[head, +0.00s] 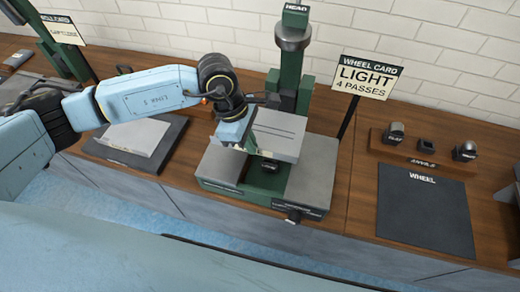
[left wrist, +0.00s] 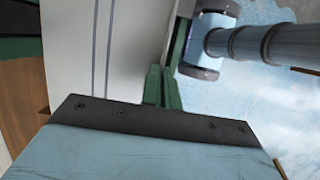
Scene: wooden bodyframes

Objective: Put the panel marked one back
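A pale grey panel (head: 277,135) with dark lines across its face is at the green wheel machine (head: 250,190), above its base and in front of its column. In the left wrist view the panel (left wrist: 105,50) shows two parallel lines; I see no readable number. My left gripper (head: 246,147) is at the panel's left edge. Its green fingers (left wrist: 162,88) are close together at that edge and appear shut on it. Another pale panel (head: 135,136) lies on a dark mat (head: 110,153) to the left. My right gripper is not in view.
A card reading "LIGHT 4 PASSES" (head: 366,77) stands right of the machine. The dark "WHEEL" mat (head: 425,212) is bare. Another green machine (head: 62,45) stands at the far left.

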